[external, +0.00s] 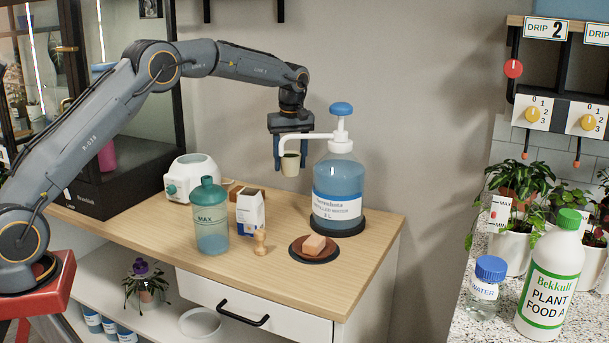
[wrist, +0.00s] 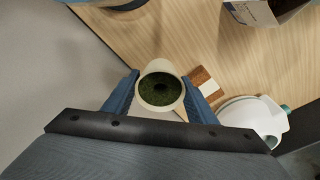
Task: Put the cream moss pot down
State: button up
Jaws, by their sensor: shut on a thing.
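The cream moss pot (external: 290,164) is a small pale cup held in the air above the back of the wooden table (external: 170,220). In the wrist view the cream moss pot (wrist: 144,102) shows dark green moss inside its rim, with a dark spot in the middle. My gripper (external: 291,160) is shut on the pot, one blue finger on each side. In the wrist view my gripper (wrist: 160,92) points down at the table, and the fingers press the pot's sides.
A large pump bottle (external: 337,190) stands just right of the pot, its spout close to my gripper. A teal bottle (external: 210,220), a white carton (external: 250,212), a wooden peg (external: 260,243) and a dark saucer (external: 300,256) with a pinkish block are in front. A white device (external: 192,178) stands left.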

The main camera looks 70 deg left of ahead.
jog(key=shift+w+f, duration=0.2)
jog(key=shift+f, duration=0.05)
jog(key=shift+f+p, duration=0.5)
jog(key=shift+f, duration=4.2)
jog(key=shift+f, duration=0.1)
jog(key=o, duration=1.1)
jog(key=r, duration=0.4)
jog(key=d+r+b, duration=0.1)
jog(key=r, duration=0.7)
jog(key=shift+d, duration=0.3)
